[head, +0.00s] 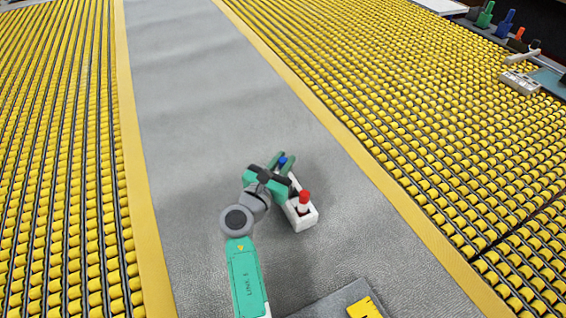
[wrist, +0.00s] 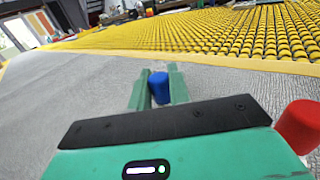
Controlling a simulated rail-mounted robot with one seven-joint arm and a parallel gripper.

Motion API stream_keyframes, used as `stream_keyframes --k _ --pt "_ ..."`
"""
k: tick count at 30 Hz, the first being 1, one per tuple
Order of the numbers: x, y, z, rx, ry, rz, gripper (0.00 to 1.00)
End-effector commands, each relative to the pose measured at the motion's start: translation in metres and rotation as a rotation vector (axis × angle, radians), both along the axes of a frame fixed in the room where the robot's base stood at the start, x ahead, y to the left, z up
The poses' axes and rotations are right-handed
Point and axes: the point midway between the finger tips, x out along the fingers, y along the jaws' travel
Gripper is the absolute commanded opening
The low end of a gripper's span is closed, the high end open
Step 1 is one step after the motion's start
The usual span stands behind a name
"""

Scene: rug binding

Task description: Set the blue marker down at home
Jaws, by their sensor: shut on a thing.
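My gripper (head: 281,163) is shut on the blue marker (head: 282,160), whose blue top shows between the two green fingers. In the wrist view the blue marker (wrist: 158,86) sits between the fingers (wrist: 159,88); its lower part is hidden. A small white holder (head: 302,222) stands on the grey floor strip just under and beside my gripper. The red cap (wrist: 300,126) also shows at the right in the wrist view.
Yellow roller beds (head: 400,90) flank the grey strip (head: 200,90), which is clear ahead of my arm. A dark grey mat with a yellow item (head: 366,308) lies at the bottom. Bottles (head: 485,15) and a white box (head: 520,82) are far right.

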Motion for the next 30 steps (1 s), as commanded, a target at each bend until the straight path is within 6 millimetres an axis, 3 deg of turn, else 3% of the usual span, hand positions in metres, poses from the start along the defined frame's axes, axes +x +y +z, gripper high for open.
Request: stream_keyframes --k 1,2,4,5,14,24,30 --pt "0.000 0.000 -0.003 0.000 0.000 0.000 0.00" --pt "0.000 0.000 -0.002 0.000 0.000 0.000 0.25" --pt "0.000 0.000 -0.001 0.000 0.000 -0.001 0.38" --pt "0.000 0.000 -0.001 0.000 0.000 -0.001 0.41" --pt "0.000 0.000 0.004 0.000 0.000 0.000 0.41" --pt "-0.070 0.038 0.008 0.000 0.004 0.002 0.41" --pt "-0.099 0.054 0.004 0.001 0.002 0.000 0.41"
